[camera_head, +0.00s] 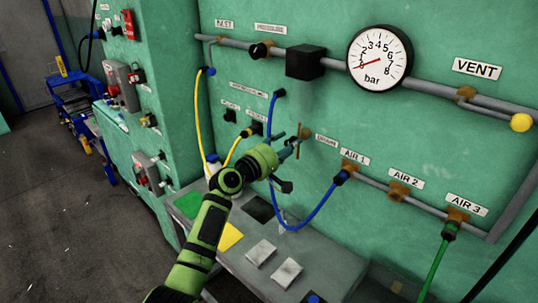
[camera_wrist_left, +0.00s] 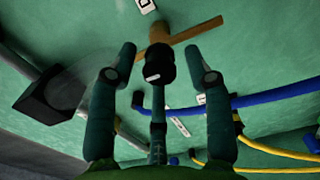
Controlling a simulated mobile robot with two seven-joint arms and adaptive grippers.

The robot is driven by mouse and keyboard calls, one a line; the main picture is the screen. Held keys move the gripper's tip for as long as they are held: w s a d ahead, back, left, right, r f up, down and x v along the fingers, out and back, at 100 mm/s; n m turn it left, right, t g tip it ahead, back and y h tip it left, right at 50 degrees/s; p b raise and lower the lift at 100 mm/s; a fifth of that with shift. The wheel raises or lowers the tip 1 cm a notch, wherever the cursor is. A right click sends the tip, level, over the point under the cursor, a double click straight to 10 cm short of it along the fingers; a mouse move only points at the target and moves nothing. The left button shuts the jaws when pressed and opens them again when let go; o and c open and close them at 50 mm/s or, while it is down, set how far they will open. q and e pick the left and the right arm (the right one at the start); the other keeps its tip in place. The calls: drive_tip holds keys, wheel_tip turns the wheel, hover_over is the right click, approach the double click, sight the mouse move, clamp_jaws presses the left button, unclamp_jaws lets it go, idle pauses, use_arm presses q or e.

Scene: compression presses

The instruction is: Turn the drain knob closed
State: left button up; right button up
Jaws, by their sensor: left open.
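The drain knob (camera_wrist_left: 160,65) is black with a white mark and sits on a brass fitting (camera_wrist_left: 185,34) in the left wrist view. My left gripper (camera_wrist_left: 160,60) is open, with one finger on each side of the knob and visible gaps to it. In the head view my left gripper (camera_head: 289,146) reaches to the green panel just left of the DRAIN label (camera_head: 326,141). There the brass fitting (camera_head: 303,137) shows past the fingers, and the gripper mostly hides the knob. My right gripper is not in view.
A pressure gauge (camera_head: 379,60) reads near zero. A yellow hose (camera_head: 200,115) and a blue hose (camera_head: 315,215) hang close to my left arm. A black box (camera_wrist_left: 55,97) is on the pipe. A grey table (camera_head: 325,280) with coloured squares stands below.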

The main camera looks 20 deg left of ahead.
use_arm(q)
drive_tip(key=v, duration=1)
drive_tip(key=shift+a+r, duration=0.1)
